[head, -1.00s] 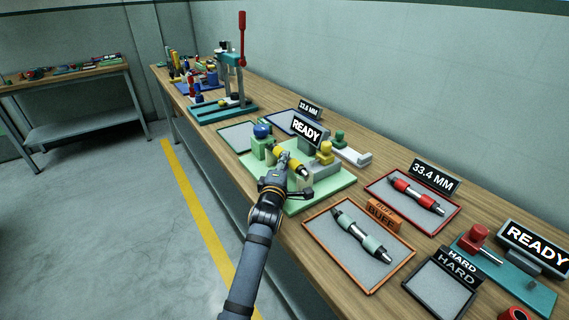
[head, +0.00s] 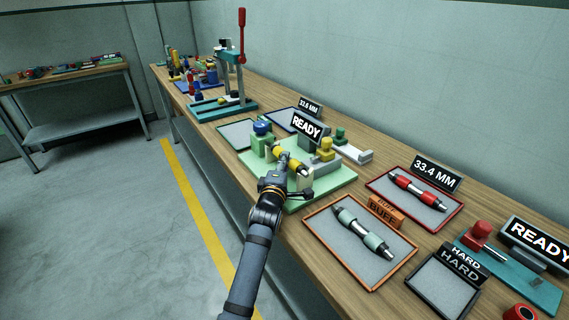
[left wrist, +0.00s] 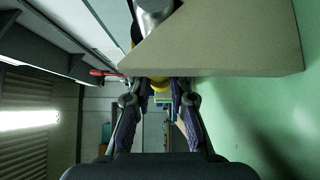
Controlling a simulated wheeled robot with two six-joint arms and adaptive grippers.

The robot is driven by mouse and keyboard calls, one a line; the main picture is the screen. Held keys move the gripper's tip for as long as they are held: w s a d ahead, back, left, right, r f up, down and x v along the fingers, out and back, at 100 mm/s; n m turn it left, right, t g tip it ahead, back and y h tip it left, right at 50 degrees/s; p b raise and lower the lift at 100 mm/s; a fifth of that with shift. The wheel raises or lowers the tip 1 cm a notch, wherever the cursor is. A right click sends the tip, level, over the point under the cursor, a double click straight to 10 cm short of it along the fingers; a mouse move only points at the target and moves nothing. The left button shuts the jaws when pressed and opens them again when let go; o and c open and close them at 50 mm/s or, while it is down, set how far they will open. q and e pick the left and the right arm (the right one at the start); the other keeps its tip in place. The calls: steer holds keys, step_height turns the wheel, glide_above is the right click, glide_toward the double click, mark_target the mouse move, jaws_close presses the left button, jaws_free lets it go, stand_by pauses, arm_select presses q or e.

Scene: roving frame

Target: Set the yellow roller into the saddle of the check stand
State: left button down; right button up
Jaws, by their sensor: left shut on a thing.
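The yellow roller (head: 294,164), with dark and metal ends, is in my left gripper (head: 283,160). It lies slantwise over the check stand (head: 325,183), a pale green base with upright blocks and a READY sign. A pale block (left wrist: 225,45) and the green base fill that view's upper right. The gripper hides much of the saddle, so I cannot tell whether the roller touches it. My right gripper is not in view.
A blue knob (head: 262,127) tops the stand's left block; a yellow knob (head: 325,144) is right of the roller. An orange-rimmed BUFF tray (head: 333,268) holds a pale green roller. A red-rimmed tray (head: 447,222) holds a red roller. A teal press (head: 222,107) stands behind.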

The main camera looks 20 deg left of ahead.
arm_select(q)
steer(key=shift+f, duration=0.15)
steer(key=c, duration=1.1)
jaws_free()
steer(key=shift+c, duration=0.2)
steer(key=o, duration=0.6)
steer(key=shift+o, duration=0.2)
steer(key=shift+s+f, duration=0.2)
